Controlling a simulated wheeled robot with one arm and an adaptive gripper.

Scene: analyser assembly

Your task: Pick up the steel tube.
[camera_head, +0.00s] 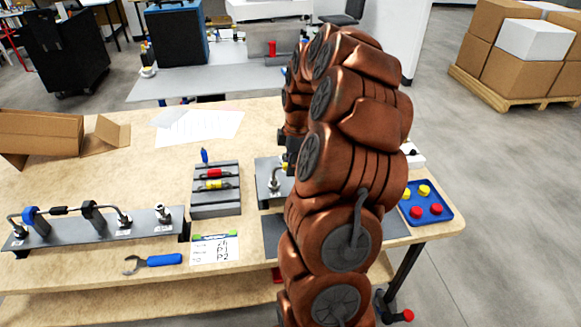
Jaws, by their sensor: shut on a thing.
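My gripper (287,158) is mostly hidden behind my copper-coloured arm. Only a dark part of it shows at the arm's left edge, over the middle-right of the bench. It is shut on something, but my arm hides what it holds. A thin bent steel tube (72,209) runs along the grey fixture plate (130,231) at the left, through blue and black clamps. Another grey plate (264,168) with a steel fitting (275,181) stands just left of my arm and is partly covered by it. I cannot tell whether a tube is there.
A grey holder (216,207) with red and yellow pieces stands mid-bench. A blue-handled wrench (164,260) and a labelled card (214,249) lie in front. A blue tray (444,216) with red and yellow caps is at right. Cardboard (40,133) and papers (205,126) lie behind.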

